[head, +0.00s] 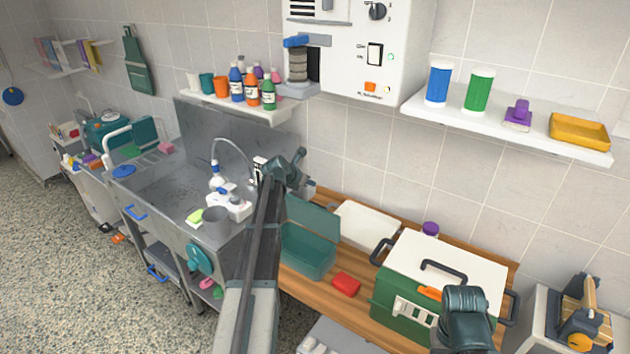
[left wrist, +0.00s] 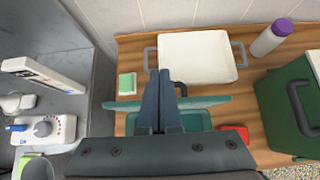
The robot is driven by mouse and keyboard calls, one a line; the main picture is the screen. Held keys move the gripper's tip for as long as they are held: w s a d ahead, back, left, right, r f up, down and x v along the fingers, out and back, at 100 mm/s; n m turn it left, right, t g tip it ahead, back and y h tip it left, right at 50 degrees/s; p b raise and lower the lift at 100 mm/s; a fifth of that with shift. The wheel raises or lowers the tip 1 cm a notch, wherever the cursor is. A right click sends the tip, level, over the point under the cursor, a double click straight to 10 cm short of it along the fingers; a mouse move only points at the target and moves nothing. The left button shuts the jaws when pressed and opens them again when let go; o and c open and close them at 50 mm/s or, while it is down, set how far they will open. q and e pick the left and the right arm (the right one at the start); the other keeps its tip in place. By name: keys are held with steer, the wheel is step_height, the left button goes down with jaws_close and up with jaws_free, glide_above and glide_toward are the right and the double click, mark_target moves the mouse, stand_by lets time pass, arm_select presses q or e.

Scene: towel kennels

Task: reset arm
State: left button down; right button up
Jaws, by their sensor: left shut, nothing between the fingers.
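My left arm reaches up the middle of the head view, and its gripper (head: 307,188) is over the zone between sink and wooden bench. In the left wrist view its two dark fingers (left wrist: 162,92) are together with nothing between them. They are in front of the open teal box (left wrist: 195,121), which also shows in the head view (head: 308,260) with its lid raised. I cannot tell whether they touch the lid. A dark teal part of my right arm (head: 466,305) shows in front of the green box; its fingers are not visible.
The wooden bench (head: 342,302) holds a white tray (head: 368,226), a red block (head: 346,284), a purple-capped bottle (head: 430,229) and a large green box (head: 393,300) with a white lid. Left is the steel sink (head: 160,190). A bottle shelf (head: 250,108) and white wall unit (head: 345,70) are behind.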

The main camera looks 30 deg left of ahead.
arm_select(q)
steer(key=s+d+f+m+g+h, duration=0.1)
steer(key=s+d+f+m+g, duration=0.15)
steer(key=s+d+m, duration=0.65)
steer(key=s+d+f+m+g, duration=0.2)
steer(key=s+d+f+m, duration=0.15)
steer(key=d+m, duration=0.65)
steer(key=s+d+f+m+g+y, duration=0.1)
steer(key=s+d+m+g, duration=0.1)
steer(key=s+d+m, duration=0.55)
steer(key=s+d+f+m+g+y, duration=0.1)
steer(key=s+d+m+g, duration=0.3)
steer(key=s+m, duration=0.55)
steer(key=s+d+f+m+b, duration=0.1)
steer(key=s+d+f+b, duration=0.3)
steer(key=d+f+b, duration=0.1)
steer(key=s+d+f+m+y+b, duration=0.1)
steer(key=s+d+f+b, duration=0.3)
steer(key=d+f+b, duration=0.1)
steer(key=shift+d+f+m+b, duration=0.4)
steer(key=shift+d+b, duration=0.15)
steer(key=shift+d, duration=0.7)
